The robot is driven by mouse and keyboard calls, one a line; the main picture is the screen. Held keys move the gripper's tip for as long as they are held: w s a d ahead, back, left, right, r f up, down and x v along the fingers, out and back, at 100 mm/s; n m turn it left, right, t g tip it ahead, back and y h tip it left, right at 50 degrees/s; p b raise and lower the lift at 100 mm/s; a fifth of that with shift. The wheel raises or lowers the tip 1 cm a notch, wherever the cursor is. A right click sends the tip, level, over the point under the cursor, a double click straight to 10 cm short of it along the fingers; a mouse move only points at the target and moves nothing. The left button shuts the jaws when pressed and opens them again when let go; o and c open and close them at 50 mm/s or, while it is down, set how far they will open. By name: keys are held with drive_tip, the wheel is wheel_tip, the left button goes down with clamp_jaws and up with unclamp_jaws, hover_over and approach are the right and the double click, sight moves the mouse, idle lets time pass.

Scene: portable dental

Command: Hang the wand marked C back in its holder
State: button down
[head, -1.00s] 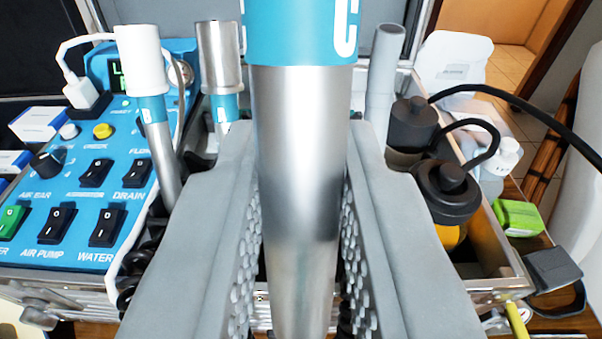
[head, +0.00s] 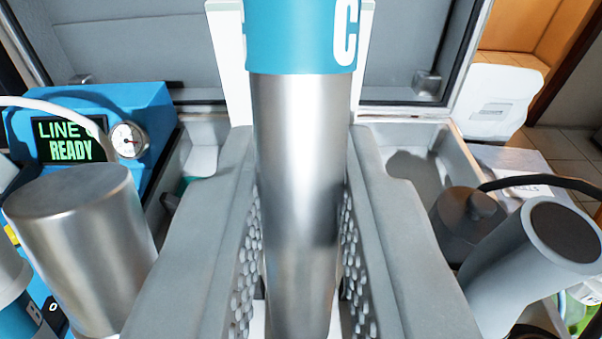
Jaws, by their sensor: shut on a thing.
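The wand marked C (head: 302,130) has a blue band with a white C at its top and a shiny metal body below. It stands upright in the middle of the head view. My gripper (head: 300,215) is shut on its metal body, with one studded grey pad on each side. A white upright piece (head: 234,60) shows on both sides of the blue band, behind the wand; the wand covers its middle, so I cannot tell whether this is the holder or whether they touch. The wand's lower end is out of view.
A thick metal wand (head: 85,250) stands close on the left, and a grey wand (head: 530,260) leans close on the right. Behind are the blue panel (head: 150,105) reading LINE and READY, a dark cap (head: 465,218) and the open case lid (head: 140,50).

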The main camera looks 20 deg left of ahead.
sight(300, 319)
drive_tip(key=shift+s+d+f, duration=0.1)
drive_tip(key=shift+s+f, duration=0.1)
drive_tip(key=shift+f, duration=0.25)
drive_tip(key=shift+s+f, duration=0.15)
drive_tip(key=shift+f, duration=0.3)
drive_tip(key=shift+s+d+f, duration=0.1)
drive_tip(key=shift+s+f, duration=0.15)
drive_tip(key=shift+f, duration=0.05)
drive_tip(key=shift+s+f, duration=0.1)
drive_tip(key=shift+f, duration=0.2)
idle(0.3)
drive_tip(key=shift+s+d+f, duration=0.1)
drive_tip(key=shift+s+f, duration=0.2)
drive_tip(key=shift+f, duration=0.6)
drive_tip(key=shift+s+d+f, duration=0.1)
drive_tip(key=shift+s+f, duration=0.2)
drive_tip(key=shift+f, duration=0.6)
drive_tip(key=shift+s+f, duration=0.1)
drive_tip(key=shift+f, duration=0.2)
drive_tip(key=shift+s+d+f, duration=0.1)
drive_tip(key=shift+s+f, duration=0.1)
drive_tip(key=shift+f, duration=0.3)
drive_tip(key=shift+s+f, duration=0.2)
drive_tip(key=shift+f, duration=0.3)
